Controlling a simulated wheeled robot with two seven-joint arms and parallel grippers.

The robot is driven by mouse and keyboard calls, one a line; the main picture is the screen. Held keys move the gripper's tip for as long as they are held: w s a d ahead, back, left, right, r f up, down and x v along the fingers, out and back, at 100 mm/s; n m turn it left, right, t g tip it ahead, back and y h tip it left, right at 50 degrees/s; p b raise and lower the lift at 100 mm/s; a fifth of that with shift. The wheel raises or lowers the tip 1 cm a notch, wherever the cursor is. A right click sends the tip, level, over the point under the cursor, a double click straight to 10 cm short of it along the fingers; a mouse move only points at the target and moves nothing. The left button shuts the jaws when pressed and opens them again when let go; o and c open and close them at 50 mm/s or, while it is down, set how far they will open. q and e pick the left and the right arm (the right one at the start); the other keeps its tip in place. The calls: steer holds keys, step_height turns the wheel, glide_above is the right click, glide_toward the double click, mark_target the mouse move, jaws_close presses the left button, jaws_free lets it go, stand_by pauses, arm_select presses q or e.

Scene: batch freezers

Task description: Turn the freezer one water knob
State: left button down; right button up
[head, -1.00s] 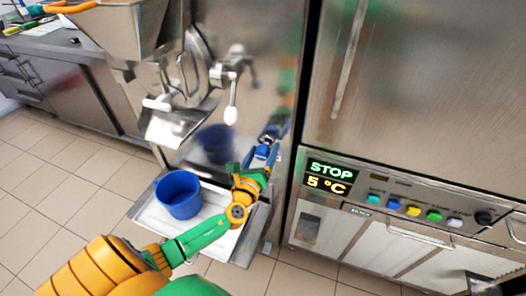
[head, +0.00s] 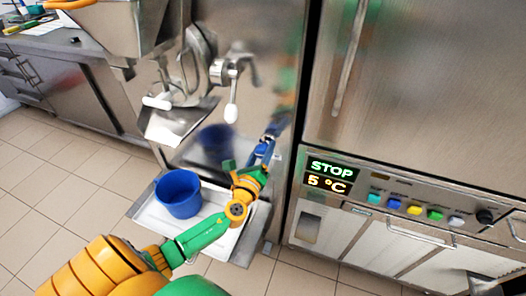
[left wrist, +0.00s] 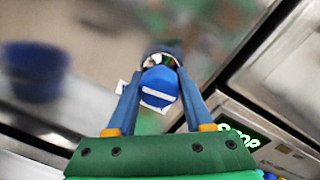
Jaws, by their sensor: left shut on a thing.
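The blue water knob (left wrist: 158,88) with a white bar on its face sits between the fingers of my left gripper (left wrist: 157,92) in the left wrist view. The two blue fingers are shut on it, one on each side. In the head view my left gripper (head: 266,148) is at the lower right of the steel front of freezer one (head: 268,75), beside the dark gap between the machines. The knob is small there and mostly covered by the fingers. My right gripper is not in view.
A blue bucket (head: 178,194) stands on the white drip tray (head: 146,212) left of my forearm. A steel spout and lever (head: 232,112) stick out above. To the right, a cabinet carries a display (head: 331,177) reading STOP and 5 °C, with coloured buttons. Tiled floor lies left.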

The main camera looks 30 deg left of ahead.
mark_target(261, 155)
arm_select(q)
steer(key=n+b, duration=0.1)
steer(key=n, duration=0.1)
steer(key=shift+f+n, duration=0.15)
steer(key=shift+n, duration=0.25)
steer(key=n+b, duration=0.1)
steer(key=n, duration=0.2)
steer(key=shift+n+g, duration=0.3)
steer(key=shift+n, duration=2.6)
steer(key=shift+c, duration=1.4)
jaws_free()
steer(key=v, duration=0.7)
steer(key=shift+s+a+b, duration=0.1)
steer(key=shift+s+b, duration=0.05)
steer(key=shift+b, duration=0.25)
